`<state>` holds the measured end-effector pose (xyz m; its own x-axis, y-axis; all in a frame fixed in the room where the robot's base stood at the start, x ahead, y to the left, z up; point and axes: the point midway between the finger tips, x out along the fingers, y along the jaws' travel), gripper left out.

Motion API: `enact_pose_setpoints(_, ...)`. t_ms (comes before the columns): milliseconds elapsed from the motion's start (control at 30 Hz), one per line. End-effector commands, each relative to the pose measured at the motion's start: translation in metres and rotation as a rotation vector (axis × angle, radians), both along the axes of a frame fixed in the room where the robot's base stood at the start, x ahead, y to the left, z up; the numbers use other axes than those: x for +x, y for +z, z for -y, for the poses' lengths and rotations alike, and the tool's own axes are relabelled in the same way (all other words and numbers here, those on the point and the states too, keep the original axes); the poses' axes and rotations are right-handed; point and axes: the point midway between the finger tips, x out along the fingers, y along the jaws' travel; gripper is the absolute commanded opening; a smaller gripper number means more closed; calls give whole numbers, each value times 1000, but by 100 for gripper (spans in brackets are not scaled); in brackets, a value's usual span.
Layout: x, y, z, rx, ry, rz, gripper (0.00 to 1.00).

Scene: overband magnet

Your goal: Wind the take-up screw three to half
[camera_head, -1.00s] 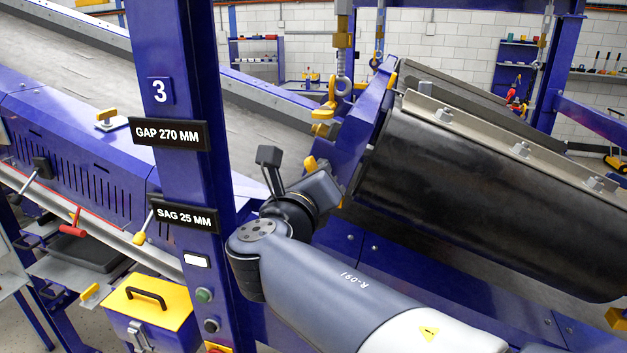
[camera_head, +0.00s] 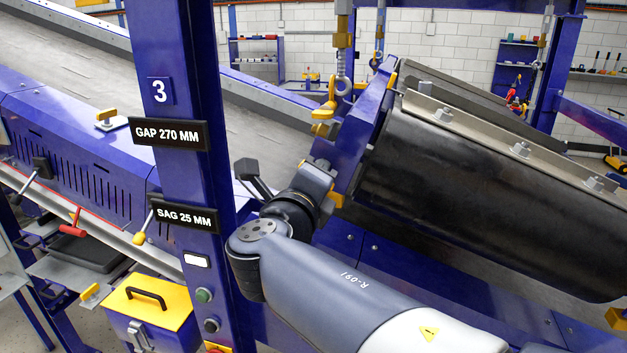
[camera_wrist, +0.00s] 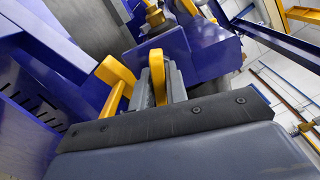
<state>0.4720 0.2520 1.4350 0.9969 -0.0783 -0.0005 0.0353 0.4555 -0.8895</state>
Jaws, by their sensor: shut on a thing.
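The post marked 3 (camera_head: 160,90) carries signs reading GAP 270 MM (camera_head: 170,134) and SAG 25 MM (camera_head: 184,216). Right of it, my gripper (camera_head: 330,186) is at the end of the blue magnet frame, beside the black belt (camera_head: 480,205). In the wrist view my gripper (camera_wrist: 157,82) is shut on a yellow take-up screw handle (camera_wrist: 158,75). A second yellow arm (camera_wrist: 115,72) stands to the left, outside the jaws. The joint between the yellow parts and the screw itself are hidden by my gripper.
A yellow hook and chain (camera_head: 330,105) hang just above my gripper. The conveyor (camera_head: 80,60) runs behind the post. A yellow-lidded box (camera_head: 150,300) stands at the lower left. The post is close on the left of my arm.

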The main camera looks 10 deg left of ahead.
Motion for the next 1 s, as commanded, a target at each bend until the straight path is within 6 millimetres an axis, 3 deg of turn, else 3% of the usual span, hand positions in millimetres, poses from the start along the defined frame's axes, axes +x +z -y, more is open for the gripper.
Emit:
enact_pose_setpoints(267,0,0,0,-27,0,-3,0)
enact_pose_setpoints(633,0,0,0,-381,0,-30,0)
enact_pose_setpoints(933,0,0,0,-416,1,-32,0)
enact_pose_setpoints(967,0,0,0,-416,1,-32,16)
enact_pose_setpoints(1000,0,0,0,-416,1,-32,19)
